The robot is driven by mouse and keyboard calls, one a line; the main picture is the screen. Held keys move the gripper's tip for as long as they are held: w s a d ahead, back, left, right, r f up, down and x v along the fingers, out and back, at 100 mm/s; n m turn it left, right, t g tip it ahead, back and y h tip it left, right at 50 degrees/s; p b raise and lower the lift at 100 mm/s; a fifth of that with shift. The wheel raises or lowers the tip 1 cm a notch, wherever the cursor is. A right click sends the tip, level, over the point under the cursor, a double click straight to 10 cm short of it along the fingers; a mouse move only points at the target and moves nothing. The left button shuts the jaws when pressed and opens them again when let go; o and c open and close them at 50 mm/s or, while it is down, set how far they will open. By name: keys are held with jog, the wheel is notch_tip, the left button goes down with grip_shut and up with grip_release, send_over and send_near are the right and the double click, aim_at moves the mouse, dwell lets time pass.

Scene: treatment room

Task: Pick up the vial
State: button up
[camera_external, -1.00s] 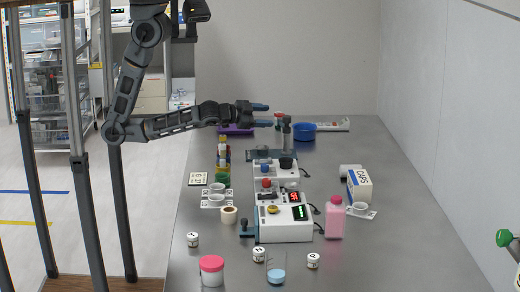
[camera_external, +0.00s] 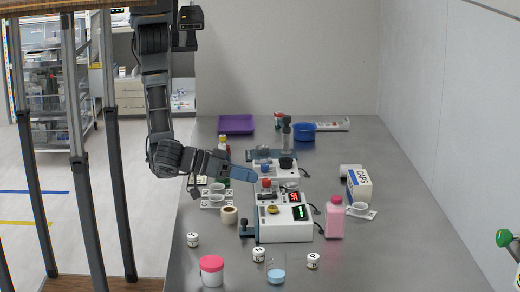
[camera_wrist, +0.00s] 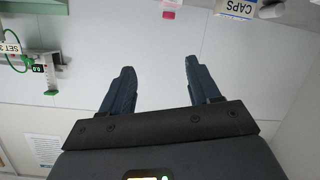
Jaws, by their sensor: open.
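No single item is clearly the vial. A small red-topped item (camera_external: 266,184) sits on the white device, just right of my gripper's fingers. My gripper (camera_external: 250,174) is over the left-middle of the bench, pointing right. In the wrist view my gripper (camera_wrist: 160,64) has its two dark fingers wide apart, with nothing between them but pale wall.
White devices (camera_external: 285,232) fill the bench middle. A pink bottle (camera_external: 334,220) and a CAPS box (camera_external: 359,186) stand right of them. A red-lidded jar (camera_external: 212,270) and a beaker (camera_external: 276,274) are in front.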

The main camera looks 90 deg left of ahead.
jog(key=s+d+f+n+b, duration=0.15)
jog(key=s+d, duration=0.25)
jog(key=s, duration=0.4)
jog(key=b, duration=0.2)
send_over(190, 235)
jog(key=s+d, duration=0.3)
jog(key=s, duration=0.1)
notch_tip(190, 235, down, 8)
jog(key=s+a+f+m+t, duration=0.25)
jog(key=f+m, duration=0.25)
jog(key=f, duration=0.3)
jog(key=shift+g, duration=0.45)
jog(key=w+p, duration=0.2)
jog(key=w, duration=0.4)
jog(key=shift+w+a, duration=0.1)
jog(key=shift+a, duration=0.1)
jog(key=shift+w+f, duration=0.25)
jog(key=shift+w, duration=0.3)
jog(key=shift+c, duration=0.4)
jog(key=c, duration=0.9)
